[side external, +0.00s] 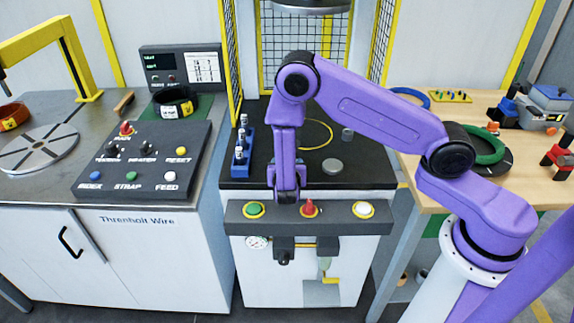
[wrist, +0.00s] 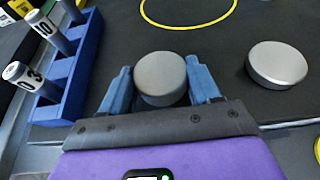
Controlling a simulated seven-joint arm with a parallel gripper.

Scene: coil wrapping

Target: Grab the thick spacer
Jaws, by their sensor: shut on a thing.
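A grey metal round spacer (wrist: 160,76) sits between the two blue fingers of my gripper (wrist: 161,85) in the wrist view, and the fingers are shut on it. It looks thicker than the other grey disc (wrist: 277,65), which lies on the dark top to the right, apart from the gripper. I cannot tell whether the held spacer touches the top.
A blue rack (side external: 240,155) with several labelled grey pegs stands left of my gripper. A yellow ring (side external: 316,133) lies behind, with a small grey cylinder (side external: 347,133) near it. A button panel (side external: 345,218) runs along the front. Mesh guards flank the back.

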